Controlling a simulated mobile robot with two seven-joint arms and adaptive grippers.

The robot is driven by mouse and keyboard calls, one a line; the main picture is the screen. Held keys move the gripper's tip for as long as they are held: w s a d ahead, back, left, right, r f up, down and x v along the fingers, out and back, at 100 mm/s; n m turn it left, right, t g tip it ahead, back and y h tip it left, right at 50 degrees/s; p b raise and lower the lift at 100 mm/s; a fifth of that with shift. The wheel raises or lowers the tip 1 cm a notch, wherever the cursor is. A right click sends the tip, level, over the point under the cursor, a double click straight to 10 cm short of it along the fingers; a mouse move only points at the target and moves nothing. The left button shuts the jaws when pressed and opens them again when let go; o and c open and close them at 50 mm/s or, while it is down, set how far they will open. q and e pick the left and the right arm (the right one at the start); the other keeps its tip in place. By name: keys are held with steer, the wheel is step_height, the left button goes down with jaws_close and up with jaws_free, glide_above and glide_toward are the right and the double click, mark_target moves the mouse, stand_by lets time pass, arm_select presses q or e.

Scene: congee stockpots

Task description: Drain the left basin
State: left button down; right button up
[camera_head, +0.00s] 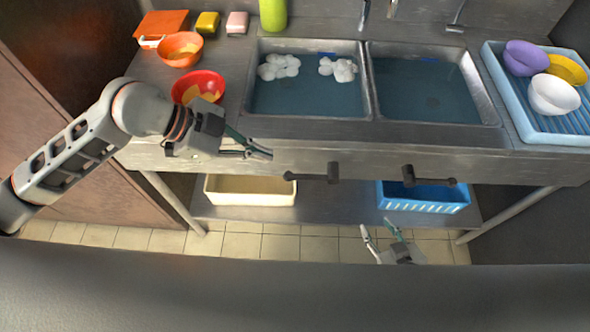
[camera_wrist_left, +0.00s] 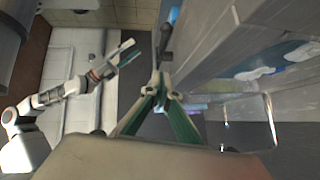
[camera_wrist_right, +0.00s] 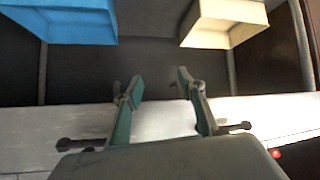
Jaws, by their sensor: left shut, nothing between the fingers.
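The left basin (camera_head: 298,47) holds bluish water with two white foam clumps (camera_head: 279,67) floating in it. Its drain is not visible. A dark lever handle (camera_head: 318,175) sticks out from the sink front below this basin, its bar pointing left. A second handle (camera_head: 428,179) is below the right basin, its bar pointing right. My left gripper (camera_head: 266,154) is shut and empty in front of the counter edge, above and left of the left handle and apart from it. My right gripper (camera_head: 377,229) is open and empty, low in front of the sink; its spread fingers show in the right wrist view (camera_wrist_right: 156,84).
The right basin (camera_head: 488,97) also holds water. Bowls (camera_head: 199,86) and sponges (camera_head: 208,22) stand left of the basins, a blue drying rack (camera_head: 497,75) right. A cream bin (camera_head: 250,191) and a blue basket (camera_head: 423,195) sit on the lower shelf.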

arm_select(q)
steer(key=p, duration=0.1)
glide_above(305, 176)
steer(key=s+a, duration=0.2)
steer(key=a, duration=0.1)
step_height(305, 176, down, 6)
steer(key=f, duration=0.1)
steer(key=w+f, duration=0.1)
steer(key=f, duration=0.2)
steer(key=shift+w+d+f, duration=0.2)
steer(key=shift+d+f, duration=0.05)
steer(key=shift+f, duration=0.15)
arm_select(e)
steer(key=shift+s+d+f, duration=0.2)
steer(key=shift+s+d, duration=0.15)
steer(key=shift+d, duration=0.25)
arm_select(q)
steer(key=shift+a+f, duration=0.1)
steer(key=shift+a, duration=0.05)
arm_select(e)
steer(key=shift+f, duration=0.15)
